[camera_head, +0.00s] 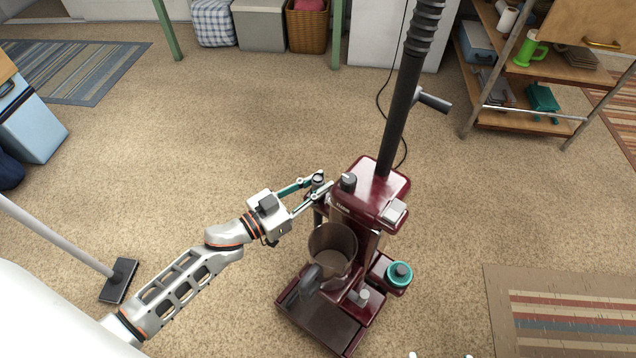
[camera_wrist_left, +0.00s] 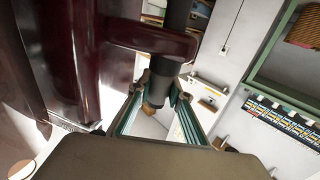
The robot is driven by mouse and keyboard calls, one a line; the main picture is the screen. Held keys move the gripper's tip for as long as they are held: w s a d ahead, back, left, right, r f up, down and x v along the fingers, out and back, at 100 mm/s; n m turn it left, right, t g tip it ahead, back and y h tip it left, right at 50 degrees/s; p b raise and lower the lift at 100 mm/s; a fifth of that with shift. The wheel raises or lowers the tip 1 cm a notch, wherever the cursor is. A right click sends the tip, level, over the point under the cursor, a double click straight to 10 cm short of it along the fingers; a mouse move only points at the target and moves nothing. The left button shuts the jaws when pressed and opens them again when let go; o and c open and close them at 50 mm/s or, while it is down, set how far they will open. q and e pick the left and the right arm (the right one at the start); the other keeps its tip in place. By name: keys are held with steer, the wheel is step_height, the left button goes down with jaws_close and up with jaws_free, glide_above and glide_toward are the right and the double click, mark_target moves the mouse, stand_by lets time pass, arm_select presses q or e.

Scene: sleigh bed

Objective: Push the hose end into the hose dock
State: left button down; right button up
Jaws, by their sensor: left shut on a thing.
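A dark red upright vacuum (camera_head: 375,190) stands on the carpet with a translucent bin (camera_head: 333,250) at its front. My left gripper (camera_head: 318,186) is at the vacuum's upper left side, its fingers closed around a dark grey hose end (camera_head: 318,180). In the left wrist view the hose end (camera_wrist_left: 160,78) sits between the teal-lined fingers of my left gripper (camera_wrist_left: 160,100). Just above it, a dark red bracket (camera_wrist_left: 150,38) sticks out from the vacuum body, with a dark tube above; it looks like the hose dock. I cannot tell how far the hose end is in.
The vacuum's black handle tube (camera_head: 398,110) rises behind. A teal-ringed knob (camera_head: 398,273) is at its lower right. A shelf unit (camera_head: 525,115) stands back right, a striped rug (camera_head: 565,315) lies front right, and a floor tool (camera_head: 118,280) lies left.

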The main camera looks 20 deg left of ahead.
stand_by(0.4)
arm_select(q)
steer(key=c, duration=1.8)
jaws_free()
steer(key=shift+o, duration=0.2)
steer(key=shift+s+a, duration=0.1)
steer(key=shift+s, duration=0.05)
steer(key=v, duration=1.1)
steer(key=shift+s+a, duration=0.15)
steer(key=shift+s, duration=0.2)
